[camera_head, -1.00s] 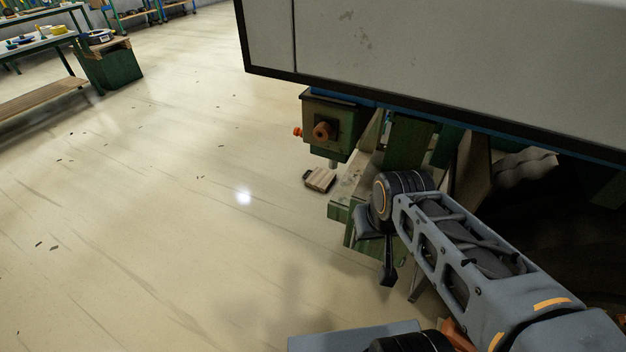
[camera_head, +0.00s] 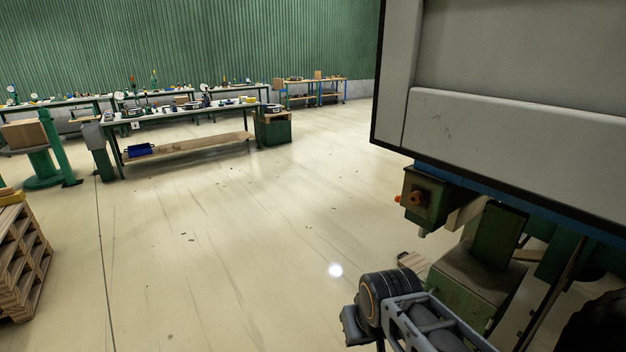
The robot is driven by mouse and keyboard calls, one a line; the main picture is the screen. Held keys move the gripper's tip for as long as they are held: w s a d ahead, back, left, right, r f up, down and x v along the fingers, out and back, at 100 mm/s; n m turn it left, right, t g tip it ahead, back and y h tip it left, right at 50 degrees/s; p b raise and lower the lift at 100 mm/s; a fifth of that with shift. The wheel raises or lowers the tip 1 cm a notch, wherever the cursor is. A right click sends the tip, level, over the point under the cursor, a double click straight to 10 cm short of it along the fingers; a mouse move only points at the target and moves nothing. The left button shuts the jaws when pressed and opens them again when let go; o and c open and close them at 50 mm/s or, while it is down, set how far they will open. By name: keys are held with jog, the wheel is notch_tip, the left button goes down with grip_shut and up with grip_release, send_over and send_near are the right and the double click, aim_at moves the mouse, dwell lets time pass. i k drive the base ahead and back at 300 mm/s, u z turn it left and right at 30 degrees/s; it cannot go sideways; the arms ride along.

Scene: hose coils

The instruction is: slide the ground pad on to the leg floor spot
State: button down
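The ground pad looks to be the small wooden slatted block (camera_head: 411,262) on the floor, partly hidden behind my arm and the green machine parts. Above it and a little to its right hangs a short grey leg stub (camera_head: 422,234) under a green box with an orange knob (camera_head: 426,192). The pad and the stub look apart. No floor spot marking can be made out. My gripper (camera_head: 352,326) is at the bottom edge, left of and nearer than the pad. Its fingers are mostly cut off by the frame, and I see nothing held.
The large grey machine body (camera_head: 510,125) overhangs at the right, with green frame parts (camera_head: 475,280) below it. Open floor (camera_head: 240,260) lies to the left. A pallet stack (camera_head: 22,262) stands at the left edge. Workbenches (camera_head: 185,118) line the back.

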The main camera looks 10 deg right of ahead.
aim_at(413, 261)
jog(key=i, duration=1.9)
jog(key=z, duration=0.5)
jog(key=i, duration=1.8)
jog(key=z, duration=1.3)
jog(key=i, duration=1.2)
jog(key=z, duration=0.6)
